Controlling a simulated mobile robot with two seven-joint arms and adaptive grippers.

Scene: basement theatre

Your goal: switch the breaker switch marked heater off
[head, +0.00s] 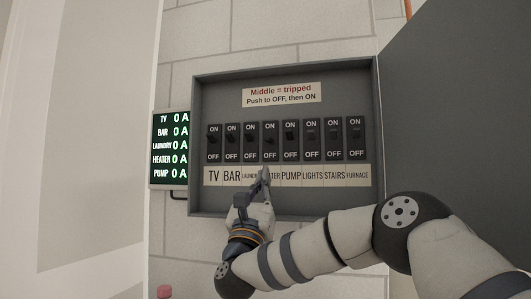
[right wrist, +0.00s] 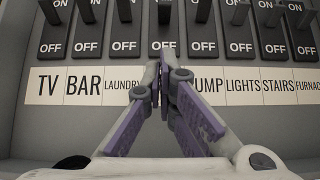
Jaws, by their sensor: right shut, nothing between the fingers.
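The heater breaker switch (head: 270,141) is the fourth black switch from the left in the grey breaker box. Its lever position is too small to tell for sure. In the right wrist view the heater switch (right wrist: 165,20) is straight above my fingertips, with its OFF mark showing. My right gripper (head: 264,176) is shut and empty, with its tips just below that switch, in front of the label strip. The tips hide most of the HEATER label. In the right wrist view my right gripper (right wrist: 165,62) has its fingertips together. My left gripper is not in view.
Several similar switches stand close on both sides, with LAUNDRY (head: 250,141) to the left and PUMP (head: 291,140) to the right. The box door (head: 455,110) stands open at right. A green display (head: 170,147) at left reads 0 A on each line, HEATER included.

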